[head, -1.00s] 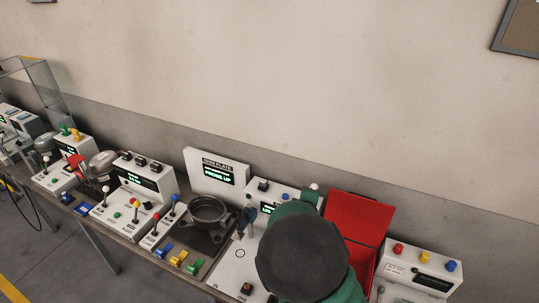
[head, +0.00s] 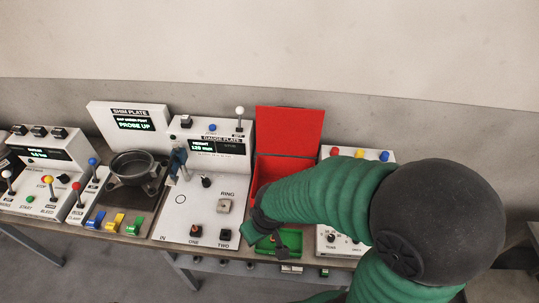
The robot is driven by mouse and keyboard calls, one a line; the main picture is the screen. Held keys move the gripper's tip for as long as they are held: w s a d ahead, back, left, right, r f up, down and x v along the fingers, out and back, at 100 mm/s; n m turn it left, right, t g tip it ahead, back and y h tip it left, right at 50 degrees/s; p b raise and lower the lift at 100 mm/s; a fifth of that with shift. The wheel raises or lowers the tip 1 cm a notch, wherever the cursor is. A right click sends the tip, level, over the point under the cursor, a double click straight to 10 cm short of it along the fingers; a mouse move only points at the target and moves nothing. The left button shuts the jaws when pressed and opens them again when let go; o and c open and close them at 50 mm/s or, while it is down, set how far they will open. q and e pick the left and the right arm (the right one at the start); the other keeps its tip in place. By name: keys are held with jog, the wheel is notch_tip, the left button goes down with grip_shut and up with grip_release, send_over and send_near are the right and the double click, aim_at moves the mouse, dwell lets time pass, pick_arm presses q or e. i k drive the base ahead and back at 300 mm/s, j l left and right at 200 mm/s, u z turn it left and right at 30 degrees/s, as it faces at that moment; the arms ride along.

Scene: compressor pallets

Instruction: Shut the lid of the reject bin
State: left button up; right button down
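The red reject bin (head: 268,168) stands on the bench right of the gauge plate station. Its red lid (head: 290,131) is raised and stands upright at the back, so the bin is open. My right arm reaches in from the right and covers much of the bin's front and right side. My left gripper is not in view.
The gauge plate station (head: 195,205) with knobs and a display is close on the bin's left. A panel with red, yellow and blue buttons (head: 358,154) is close on its right. A shim plate station (head: 128,117) stands further left. The wall behind is bare.

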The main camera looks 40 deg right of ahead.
aim_at(281, 130)
jog(key=z, duration=1.2)
